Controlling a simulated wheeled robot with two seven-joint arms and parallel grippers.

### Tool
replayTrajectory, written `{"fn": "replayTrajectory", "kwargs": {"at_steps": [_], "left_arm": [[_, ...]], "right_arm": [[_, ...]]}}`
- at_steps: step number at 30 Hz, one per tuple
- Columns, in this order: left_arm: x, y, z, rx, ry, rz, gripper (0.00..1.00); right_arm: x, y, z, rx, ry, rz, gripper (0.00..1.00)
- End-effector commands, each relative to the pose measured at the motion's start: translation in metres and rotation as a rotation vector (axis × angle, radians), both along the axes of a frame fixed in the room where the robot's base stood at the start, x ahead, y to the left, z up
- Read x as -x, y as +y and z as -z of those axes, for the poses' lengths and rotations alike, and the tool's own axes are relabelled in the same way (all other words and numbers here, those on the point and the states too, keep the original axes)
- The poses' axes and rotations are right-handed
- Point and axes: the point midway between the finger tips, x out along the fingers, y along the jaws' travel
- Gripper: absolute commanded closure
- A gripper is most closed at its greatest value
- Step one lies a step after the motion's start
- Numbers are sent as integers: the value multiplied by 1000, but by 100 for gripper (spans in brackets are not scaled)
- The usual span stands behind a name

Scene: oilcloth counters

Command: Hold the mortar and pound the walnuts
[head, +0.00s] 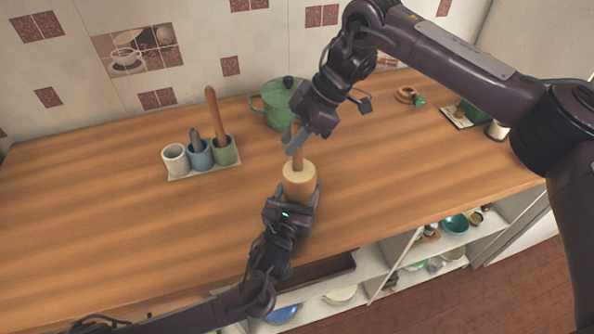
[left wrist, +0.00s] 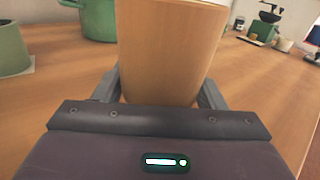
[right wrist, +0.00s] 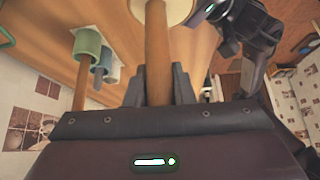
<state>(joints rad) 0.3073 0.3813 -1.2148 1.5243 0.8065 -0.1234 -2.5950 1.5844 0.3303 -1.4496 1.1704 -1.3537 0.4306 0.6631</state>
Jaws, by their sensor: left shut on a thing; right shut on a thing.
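A wooden mortar (head: 300,184) with a pale top stands on the wooden counter. My left gripper (head: 292,196) is shut on it from the front; the mortar also fills the middle of the left wrist view (left wrist: 170,55). My right gripper (head: 298,140) is above the mortar, shut on a wooden pestle (head: 299,158). In the right wrist view the pestle's shaft (right wrist: 157,55) runs between the fingers toward the mortar's pale top (right wrist: 172,8). The pestle's lower end meets the mortar's top; how deep it sits is hidden. No walnuts can be made out.
A white tray (head: 205,172) holds a white, a blue and a green cup (head: 225,151), two with tools upright. A green pot (head: 272,106) stands behind the mortar. A coffee grinder (head: 470,112) and small items are at the back right. The counter's left is clear.

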Motion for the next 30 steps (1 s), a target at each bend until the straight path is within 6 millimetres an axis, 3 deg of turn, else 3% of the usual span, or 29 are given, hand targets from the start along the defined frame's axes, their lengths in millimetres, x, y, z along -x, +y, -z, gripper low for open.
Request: {"fn": "replayTrajectory", "kwargs": {"at_steps": [30], "left_arm": [[1, 0, 2, -1, 4, 1, 65]], "right_arm": [[-1, 0, -100, 0, -4, 0, 100]]}}
